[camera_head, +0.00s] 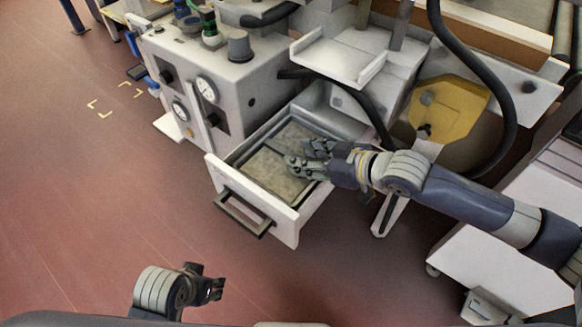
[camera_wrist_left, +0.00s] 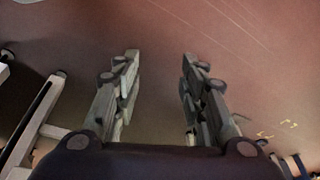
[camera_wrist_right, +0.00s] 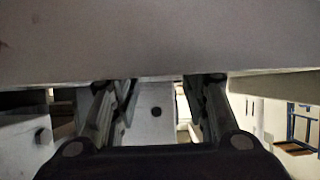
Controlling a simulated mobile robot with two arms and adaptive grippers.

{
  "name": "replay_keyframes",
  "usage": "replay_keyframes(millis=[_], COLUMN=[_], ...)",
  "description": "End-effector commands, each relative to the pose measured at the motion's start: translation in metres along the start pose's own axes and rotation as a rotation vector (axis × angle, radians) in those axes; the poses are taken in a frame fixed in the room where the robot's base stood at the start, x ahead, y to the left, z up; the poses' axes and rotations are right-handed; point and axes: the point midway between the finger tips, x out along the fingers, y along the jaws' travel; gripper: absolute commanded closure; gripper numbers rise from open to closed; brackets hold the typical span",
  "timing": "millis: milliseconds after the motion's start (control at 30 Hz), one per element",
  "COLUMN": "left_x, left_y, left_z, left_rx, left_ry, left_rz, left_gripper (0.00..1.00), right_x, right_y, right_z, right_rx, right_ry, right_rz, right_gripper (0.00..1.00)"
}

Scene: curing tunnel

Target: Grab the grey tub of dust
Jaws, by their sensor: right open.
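The grey tub of dust (camera_head: 262,190) appears to lie inside the open drawer (camera_head: 255,200) in the head view, with a flat beige-grey dusty surface. My right gripper (camera_head: 298,165) reaches in from the right and is open over the tub, covering part of it. I cannot tell if its fingers touch the tub. In the right wrist view its fingers (camera_wrist_right: 165,85) are apart, and a grey surface (camera_wrist_right: 160,40) fills the top, partly hiding the tips. My left gripper (camera_head: 212,284) is low over the floor, open and empty in the left wrist view (camera_wrist_left: 160,65).
A light grey machine (camera_head: 225,90) with gauges stands behind the drawer, whose front has a dark handle (camera_head: 242,215). A yellow bracket (camera_head: 450,108) and black hoses are at the right. A white cart (camera_head: 490,235) stands at lower right.

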Motion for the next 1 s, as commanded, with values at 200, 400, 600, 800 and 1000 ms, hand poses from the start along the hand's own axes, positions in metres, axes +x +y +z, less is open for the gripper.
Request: replay_keyframes(millis=[200, 400, 600, 800, 1000], left_x=[-0.026, -0.036, -0.038, -0.038, -0.038], left_y=[-0.001, -0.001, -0.002, -0.002, -0.002], left_z=[-0.001, 0.001, 0.0, 0.0, 0.0], left_rx=[-0.001, -0.002, -0.002, -0.002, -0.002], left_ry=[0.018, 0.021, 0.022, 0.022, 0.022], left_rz=[-0.003, -0.004, -0.004, -0.004, -0.004], left_gripper=[0.62, 0.62, 0.62, 0.62, 0.62], right_x=[0.024, 0.045, 0.048, 0.047, 0.047], right_y=[-0.001, -0.001, -0.001, -0.001, -0.001], right_z=[0.002, 0.002, 0.001, 0.001, 0.0], right_rx=[-0.001, 0.0, -0.001, -0.001, -0.001], right_ry=[0.001, 0.0, 0.0, -0.001, 0.002], right_rz=[-0.001, -0.001, 0.0, 0.0, 0.0], right_gripper=[0.58, 0.58, 0.58, 0.86, 1.0])
